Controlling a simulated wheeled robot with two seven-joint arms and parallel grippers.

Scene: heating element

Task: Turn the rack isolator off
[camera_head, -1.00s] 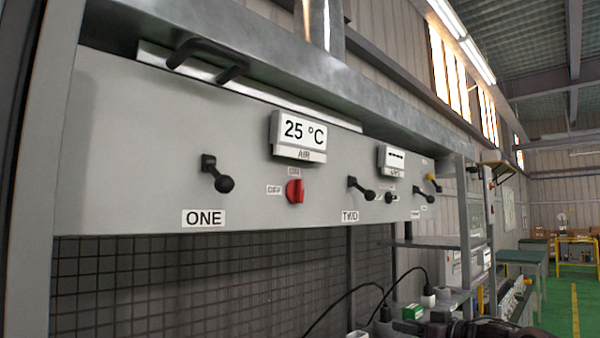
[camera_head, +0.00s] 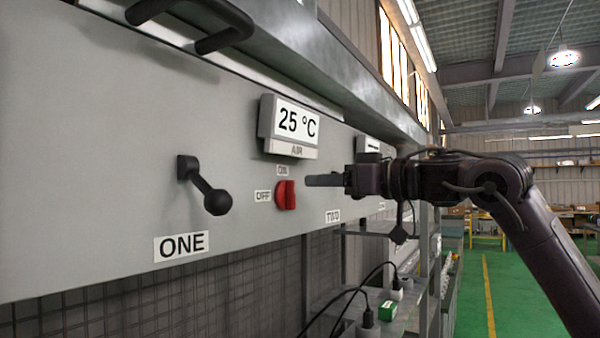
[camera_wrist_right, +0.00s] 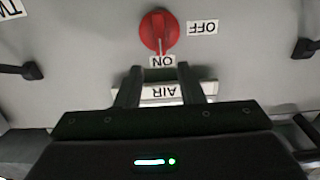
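A red rotary knob (camera_head: 285,195) sits on the grey panel, with an ON label (camera_head: 282,170) above it and an OFF label (camera_head: 263,196) to its left. The right wrist view shows the knob (camera_wrist_right: 159,31) upside down, its pale mark pointing at the ON label (camera_wrist_right: 162,62). My right gripper (camera_head: 309,180) is just right of the knob in the head view, fingers toward the panel. In the right wrist view my right gripper (camera_wrist_right: 163,78) has its fingers apart with nothing between them, the knob lying beyond the tips. My left gripper is out of view.
A black lever (camera_head: 208,190) above the ONE label (camera_head: 181,246) sticks out left of the knob. The AIR display (camera_head: 290,126) reading 25 °C projects above it. A black handle (camera_head: 205,20) is at the top left. A green floor lies to the right.

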